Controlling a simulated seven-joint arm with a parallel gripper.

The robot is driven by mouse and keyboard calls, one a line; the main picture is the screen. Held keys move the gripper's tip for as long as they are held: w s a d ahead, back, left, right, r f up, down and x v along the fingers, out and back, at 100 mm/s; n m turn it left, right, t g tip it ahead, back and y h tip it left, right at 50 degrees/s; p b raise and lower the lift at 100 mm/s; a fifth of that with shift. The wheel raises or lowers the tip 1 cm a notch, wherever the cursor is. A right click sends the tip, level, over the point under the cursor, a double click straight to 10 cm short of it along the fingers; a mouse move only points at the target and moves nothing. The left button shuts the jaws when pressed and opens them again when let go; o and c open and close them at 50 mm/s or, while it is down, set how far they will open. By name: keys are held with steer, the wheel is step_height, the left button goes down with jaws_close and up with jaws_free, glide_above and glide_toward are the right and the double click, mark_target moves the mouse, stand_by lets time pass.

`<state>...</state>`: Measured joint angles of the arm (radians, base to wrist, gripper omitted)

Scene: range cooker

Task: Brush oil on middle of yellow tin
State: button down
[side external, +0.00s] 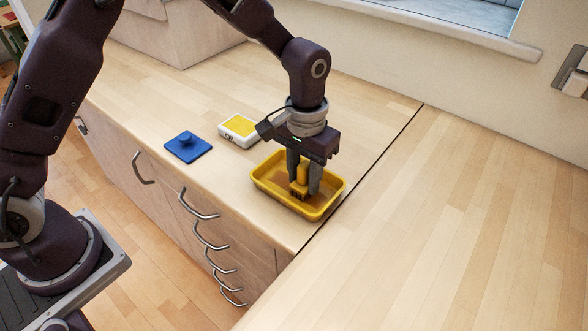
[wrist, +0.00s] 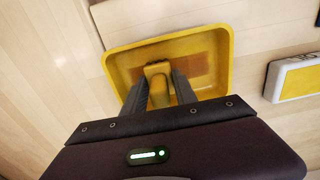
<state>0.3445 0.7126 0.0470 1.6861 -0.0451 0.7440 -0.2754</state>
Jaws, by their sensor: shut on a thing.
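The yellow tin (side external: 336,192) is a shallow rectangular tray on the wooden counter, and it also shows in the wrist view (wrist: 119,57). A brownish patch (wrist: 201,64) lies across its floor. My gripper (side external: 305,183) points down into the tin and is shut on a yellow brush (side external: 302,173). The brush is upright with dark bristles at its lower end, over the middle of the tin. In the wrist view the brush (wrist: 158,83) sits between the two fingers. I cannot tell for certain whether the bristles touch the floor.
A white container with yellow contents (side external: 239,129) stands left of the tin. It also shows in the wrist view (wrist: 296,78). A blue square lid with a knob (side external: 188,147) lies farther left. The counter (side external: 440,220) to the right is clear. Drawer handles line the counter front.

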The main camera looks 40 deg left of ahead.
steer(key=shift+d, duration=1.45)
steer(key=shift+a, duration=4.55)
step_height(320, 180, up, 8)
steer(key=shift+r, duration=0.15)
